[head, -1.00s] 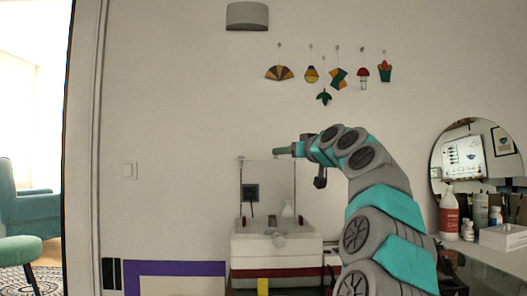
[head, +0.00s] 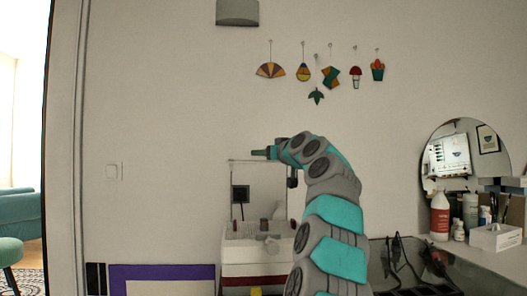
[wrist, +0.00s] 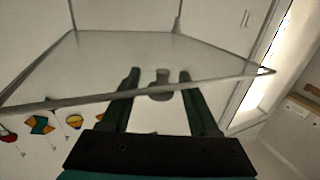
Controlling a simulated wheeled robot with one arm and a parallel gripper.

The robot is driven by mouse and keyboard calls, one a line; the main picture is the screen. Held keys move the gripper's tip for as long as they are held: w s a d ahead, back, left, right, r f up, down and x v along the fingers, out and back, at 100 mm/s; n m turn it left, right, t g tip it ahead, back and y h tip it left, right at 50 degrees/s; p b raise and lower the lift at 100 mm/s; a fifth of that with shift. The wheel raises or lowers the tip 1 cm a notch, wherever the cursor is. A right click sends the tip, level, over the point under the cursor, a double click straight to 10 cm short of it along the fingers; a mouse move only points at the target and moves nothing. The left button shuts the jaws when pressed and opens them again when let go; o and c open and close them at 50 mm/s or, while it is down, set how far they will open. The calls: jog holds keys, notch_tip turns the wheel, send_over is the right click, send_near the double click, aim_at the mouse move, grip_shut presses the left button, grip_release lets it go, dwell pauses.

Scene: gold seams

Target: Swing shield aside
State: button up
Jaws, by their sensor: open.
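The clear shield (head: 258,180) stands upright above the white machine (head: 256,250), with a thin frame edge. In the wrist view the shield (wrist: 75,65) is a see-through panel crossing the picture, with a dark near edge. A small grey knob (wrist: 160,88) shows between my fingers. My gripper (head: 258,153) is at the shield's top edge in the head view, pointing left. In the wrist view my gripper (wrist: 159,74) is open, with one finger each side of the knob. I cannot tell whether either finger touches it.
A bench on the right holds a red-labelled bottle (head: 440,215), a white box (head: 497,237) and a round mirror (head: 463,155). Dark cables (head: 405,262) lie nearer the machine. Coloured glass ornaments (head: 331,76) hang on the wall. A teal chair (head: 20,205) is at far left.

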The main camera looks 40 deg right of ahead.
jog(key=shift+w, duration=0.6)
jog(key=shift+c, duration=0.3)
grip_shut()
dwell(0.9)
